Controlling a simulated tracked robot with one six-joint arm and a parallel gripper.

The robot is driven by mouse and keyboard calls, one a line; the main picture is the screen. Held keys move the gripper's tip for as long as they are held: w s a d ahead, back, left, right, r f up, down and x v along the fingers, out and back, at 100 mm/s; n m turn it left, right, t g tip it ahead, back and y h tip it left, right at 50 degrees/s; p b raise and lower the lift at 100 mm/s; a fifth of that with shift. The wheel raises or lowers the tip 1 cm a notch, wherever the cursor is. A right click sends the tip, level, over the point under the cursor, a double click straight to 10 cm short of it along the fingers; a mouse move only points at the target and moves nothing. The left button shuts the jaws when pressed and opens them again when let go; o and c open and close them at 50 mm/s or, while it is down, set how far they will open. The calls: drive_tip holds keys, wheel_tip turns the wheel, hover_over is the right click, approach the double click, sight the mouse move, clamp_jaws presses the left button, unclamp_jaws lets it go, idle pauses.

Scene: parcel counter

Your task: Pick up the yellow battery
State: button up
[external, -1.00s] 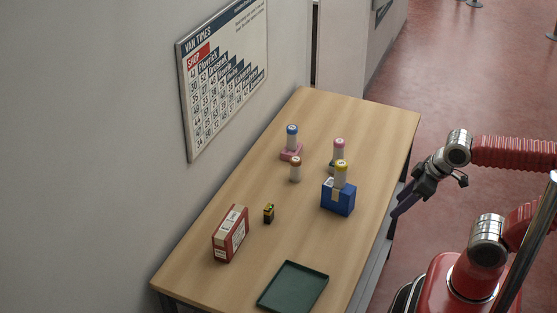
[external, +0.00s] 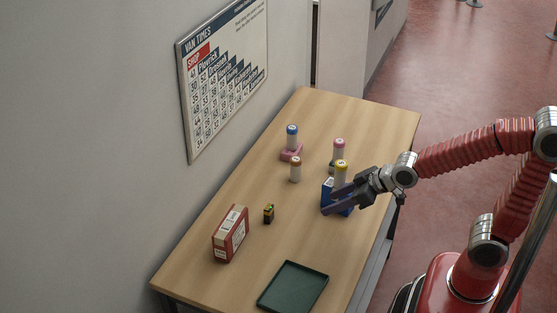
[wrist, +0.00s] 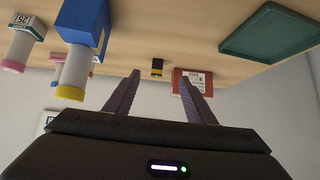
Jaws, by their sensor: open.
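The small black and yellow battery (external: 269,213) stands on the table between the red box and the blue box. In the wrist view the battery (wrist: 157,69) shows beyond and between my fingertips, some way off. My gripper (external: 332,203) is open and empty, over the table's right side, overlapping the blue box in the external view and to the right of the battery. In the wrist view both fingers of my gripper (wrist: 159,77) are spread apart with nothing between them.
A blue box (wrist: 88,22) bears a yellow-capped white cylinder (external: 341,173) close beside my gripper. A red box (external: 230,234) stands left of the battery. A green tray (external: 293,287) lies in front. Blue-capped (external: 292,137), pink-capped (external: 339,149) and brown-capped (external: 295,170) cylinders stand farther back.

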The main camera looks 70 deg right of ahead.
sight(272, 212)
drive_tip(key=w+f+t, duration=0.1)
drive_tip(key=w+f, duration=0.1)
drive_tip(key=w, duration=0.1)
drive_tip(key=w+f+t, duration=0.1)
drive_tip(key=w+f, duration=0.1)
drive_tip(key=w, duration=0.1)
drive_tip(key=w+f+t, duration=0.1)
drive_tip(key=w+f, duration=0.2)
drive_tip(key=shift+w+a, duration=0.2)
drive_tip(key=shift+w, duration=0.2)
drive_tip(key=shift+w+f+t+h, duration=0.3)
drive_tip(key=shift+w+f+t, duration=0.05)
drive_tip(key=shift+w+t, duration=0.15)
drive_tip(key=x, duration=0.8)
drive_tip(key=shift+w+f, duration=0.15)
drive_tip(key=shift+w, duration=0.1)
drive_tip(key=shift+w, duration=0.15)
drive_tip(key=shift+x, duration=2.4)
